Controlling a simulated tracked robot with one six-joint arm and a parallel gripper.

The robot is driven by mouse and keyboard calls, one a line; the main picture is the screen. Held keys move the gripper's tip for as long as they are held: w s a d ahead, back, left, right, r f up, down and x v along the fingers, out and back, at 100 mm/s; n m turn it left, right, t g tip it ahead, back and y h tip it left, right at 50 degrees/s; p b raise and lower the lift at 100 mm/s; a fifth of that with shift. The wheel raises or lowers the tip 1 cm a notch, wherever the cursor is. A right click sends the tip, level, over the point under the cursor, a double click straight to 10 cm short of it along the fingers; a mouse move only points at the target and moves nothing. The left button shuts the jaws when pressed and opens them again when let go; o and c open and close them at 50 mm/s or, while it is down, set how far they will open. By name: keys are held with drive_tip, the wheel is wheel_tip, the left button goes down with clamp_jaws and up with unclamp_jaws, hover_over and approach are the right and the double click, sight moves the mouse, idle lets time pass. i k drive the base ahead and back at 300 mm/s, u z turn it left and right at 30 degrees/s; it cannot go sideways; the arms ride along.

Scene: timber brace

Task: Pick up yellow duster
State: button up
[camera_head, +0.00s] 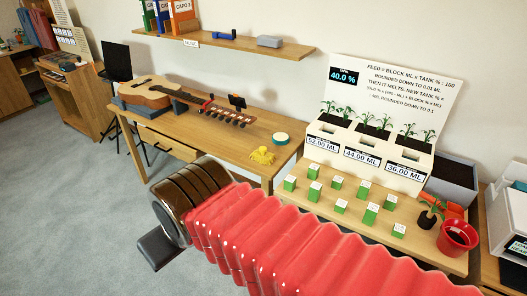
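A small crumpled yellow duster (262,156) lies on the right part of the wooden desk (215,130), near its front edge. It is clear of my arm in the picture. My arm, in a red ribbed sleeve, crosses the foreground from the lower right and ends in a dark brown rounded part. My gripper (158,248) shows only as a dark block at that end, below and left of the duster and apart from it. Its fingers cannot be made out, and nothing held is visible.
A guitar (150,92) lies across the desk left of the duster. A round teal-rimmed item (281,138) sits just right of it. A lower table holds several green-and-white blocks (314,191) and a planter (370,135). A shelf (230,42) hangs above. Carpet is open at left.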

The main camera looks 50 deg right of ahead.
sight(261, 155)
drive_tip(key=z, duration=0.25)
drive_tip(key=i, duration=0.75)
drive_tip(key=z, duration=0.4)
drive_tip(key=i, duration=0.75)
drive_tip(key=z, duration=0.35)
